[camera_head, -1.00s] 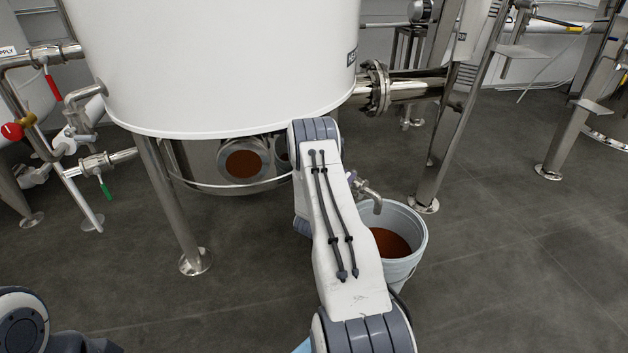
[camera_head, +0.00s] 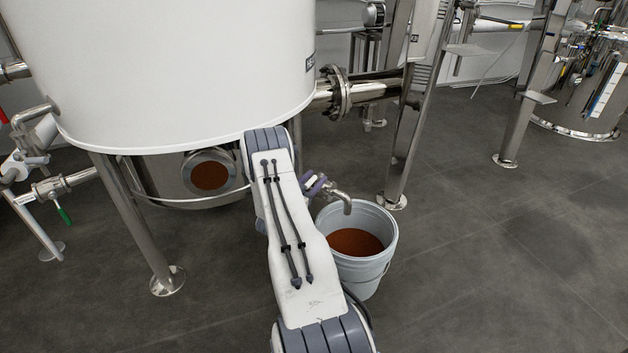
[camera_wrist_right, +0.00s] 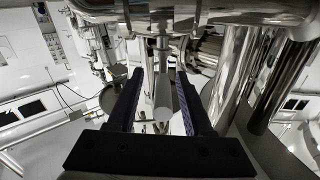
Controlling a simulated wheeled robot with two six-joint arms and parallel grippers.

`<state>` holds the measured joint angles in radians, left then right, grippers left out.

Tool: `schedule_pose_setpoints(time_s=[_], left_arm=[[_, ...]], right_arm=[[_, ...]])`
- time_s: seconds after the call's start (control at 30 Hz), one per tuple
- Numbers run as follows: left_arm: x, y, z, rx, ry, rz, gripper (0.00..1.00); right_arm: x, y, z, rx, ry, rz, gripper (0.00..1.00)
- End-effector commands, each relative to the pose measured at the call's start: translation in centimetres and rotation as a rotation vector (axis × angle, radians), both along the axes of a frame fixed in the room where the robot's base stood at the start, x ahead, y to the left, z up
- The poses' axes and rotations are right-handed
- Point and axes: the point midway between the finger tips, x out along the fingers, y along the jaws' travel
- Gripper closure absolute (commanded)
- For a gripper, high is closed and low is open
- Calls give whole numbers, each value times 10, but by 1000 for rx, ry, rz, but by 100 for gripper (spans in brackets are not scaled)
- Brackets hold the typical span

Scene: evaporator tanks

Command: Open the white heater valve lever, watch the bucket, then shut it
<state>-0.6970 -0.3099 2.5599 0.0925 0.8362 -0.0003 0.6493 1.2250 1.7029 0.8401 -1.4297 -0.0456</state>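The grey-white bucket (camera_head: 382,262) stands on the floor under a steel spout (camera_head: 340,195) and holds reddish-brown liquid (camera_head: 352,242). No stream from the spout is clearly visible. My right arm crosses the head view and hides most of the valve. A small white piece, perhaps the lever (camera_head: 311,182), shows beside the purple fingers of my right gripper (camera_head: 320,187). In the right wrist view the two fingers of this gripper (camera_wrist_right: 160,74) are apart, with a pale grey, rod-like part (camera_wrist_right: 163,95) between them and gaps beside it. My left gripper is out of view.
The large white tank (camera_head: 170,70) stands behind the valve on steel legs (camera_head: 140,225). A flanged pipe (camera_head: 345,93) runs right from it, near a slanted steel post (camera_head: 403,150).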

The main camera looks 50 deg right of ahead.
Motion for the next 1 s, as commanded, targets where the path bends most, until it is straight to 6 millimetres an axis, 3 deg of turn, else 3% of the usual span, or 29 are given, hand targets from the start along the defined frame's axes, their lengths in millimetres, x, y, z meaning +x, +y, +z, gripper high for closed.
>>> schedule_pose_setpoints(time_s=[0.33, 0.7, 1.0], left_arm=[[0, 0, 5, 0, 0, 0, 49], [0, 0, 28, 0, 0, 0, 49], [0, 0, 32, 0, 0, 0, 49]], right_arm=[[1, 13, 0, 3, 4, 6, 49], [-7, 82, 1, 3, 6, 8, 49], [-10, 106, -1, 2, 1, 3, 49]])
